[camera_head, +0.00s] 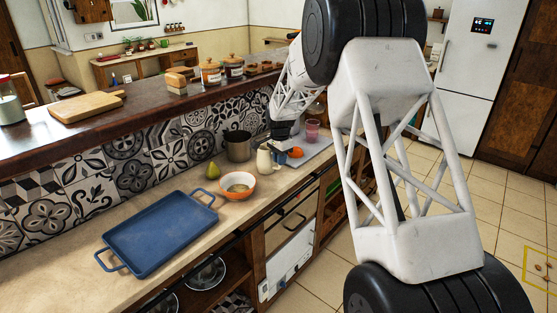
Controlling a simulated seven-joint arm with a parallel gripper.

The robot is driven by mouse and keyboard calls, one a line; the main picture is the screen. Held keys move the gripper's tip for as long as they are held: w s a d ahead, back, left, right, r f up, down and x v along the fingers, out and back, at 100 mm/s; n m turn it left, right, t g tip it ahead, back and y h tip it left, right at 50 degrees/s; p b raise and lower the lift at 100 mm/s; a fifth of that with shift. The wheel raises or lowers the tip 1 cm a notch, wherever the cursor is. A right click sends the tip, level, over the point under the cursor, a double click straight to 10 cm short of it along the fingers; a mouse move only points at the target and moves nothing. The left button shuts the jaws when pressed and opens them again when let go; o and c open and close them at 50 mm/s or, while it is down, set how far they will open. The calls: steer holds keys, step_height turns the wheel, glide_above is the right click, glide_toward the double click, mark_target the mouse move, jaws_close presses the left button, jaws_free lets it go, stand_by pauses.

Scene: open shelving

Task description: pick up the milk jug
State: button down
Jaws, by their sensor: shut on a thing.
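The milk jug (264,160) is small and cream-coloured. It appears upright at the counter, to the right of an orange-and-white bowl (238,186). My gripper (274,147) points down at the jug's right side and top and is shut on it. The fingers are small and partly hidden in this view. I cannot tell whether the jug's base touches the counter.
A blue tray (160,234) fills the left counter. An orange fruit (296,152) and a pink cup (312,130) are right of the jug. A tiled wall rises behind.

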steer(key=shift+r, duration=0.25)
steer(key=shift+r, duration=1.3)
steer(key=shift+s+r, duration=0.1)
steer(key=shift+r, duration=0.15)
steer(key=s+d+r, duration=0.1)
steer(key=s, duration=1.4)
steer(key=shift+s+d+r, duration=0.15)
steer(key=shift+d, duration=0.25)
steer(key=shift+s, duration=0.2)
steer(key=shift+w, duration=0.1)
